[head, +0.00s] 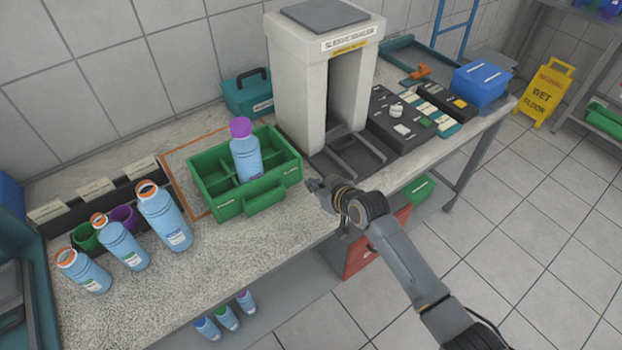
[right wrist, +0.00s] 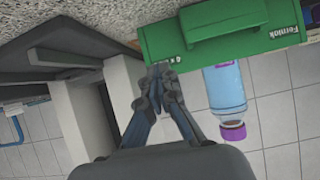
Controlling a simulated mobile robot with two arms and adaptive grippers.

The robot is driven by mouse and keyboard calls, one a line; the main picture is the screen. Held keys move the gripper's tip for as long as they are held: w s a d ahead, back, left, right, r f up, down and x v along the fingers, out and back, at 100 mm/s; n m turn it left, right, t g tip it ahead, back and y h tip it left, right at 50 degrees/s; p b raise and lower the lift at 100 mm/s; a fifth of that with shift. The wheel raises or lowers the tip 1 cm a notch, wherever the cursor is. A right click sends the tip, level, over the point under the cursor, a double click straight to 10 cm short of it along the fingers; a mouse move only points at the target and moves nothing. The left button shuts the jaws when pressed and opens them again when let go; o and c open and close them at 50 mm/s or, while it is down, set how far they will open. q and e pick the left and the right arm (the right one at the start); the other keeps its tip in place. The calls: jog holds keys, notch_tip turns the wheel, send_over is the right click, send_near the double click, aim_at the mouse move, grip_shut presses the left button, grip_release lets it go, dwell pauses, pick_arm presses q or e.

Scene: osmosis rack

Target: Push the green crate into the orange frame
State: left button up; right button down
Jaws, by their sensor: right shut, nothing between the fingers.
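The green crate (head: 228,207) stands on the speckled counter with one light-blue, purple-capped bottle (head: 246,160) upright in a compartment. The orange frame (head: 181,187) is a thin outline on the counter; it shows along the crate's left and back, and the crate covers part of it. My right gripper (head: 313,186) is shut and empty, just right of the crate's right end. In the right wrist view its fingertips (right wrist: 161,70) are close beside the crate's corner (right wrist: 160,45); I cannot tell whether they touch. My left gripper is not in view.
Several orange-capped bottles (head: 164,216) stand on the left of the counter. A grey machine (head: 300,85) stands behind my right gripper, with a teal toolbox (head: 247,95) left of it. The counter front of the crate is bare.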

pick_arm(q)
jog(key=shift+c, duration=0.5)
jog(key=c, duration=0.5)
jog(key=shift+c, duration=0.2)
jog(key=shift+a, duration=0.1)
